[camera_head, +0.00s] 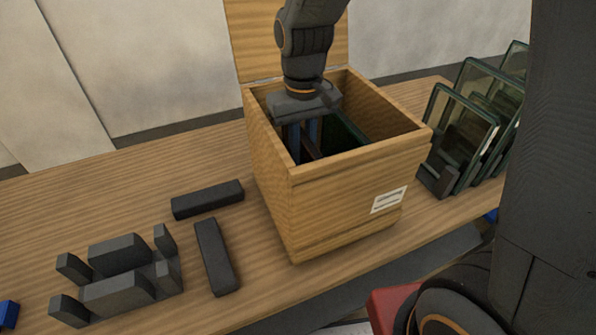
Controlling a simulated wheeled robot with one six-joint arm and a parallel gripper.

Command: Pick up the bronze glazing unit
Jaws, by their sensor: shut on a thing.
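My gripper (303,143) reaches down into an open wooden crate (345,190) in the head view. Its blue fingers are inside the crate, shut on a thin brownish pane, which looks like the bronze glazing unit (311,148). Only a narrow upper edge of that pane shows; the rest is hidden by the crate wall and my gripper. A dark green-edged pane (347,125) stands in the crate just to the right of my fingers. The fingertips' lower ends are hard to see in the shadow.
The crate's lid (245,40) stands open at the back. Several green-edged glass panes (462,125) stand in a rack on the right. A dark grey fixture (120,275) and two loose dark bars (207,199) lie on the table (120,200) to the left.

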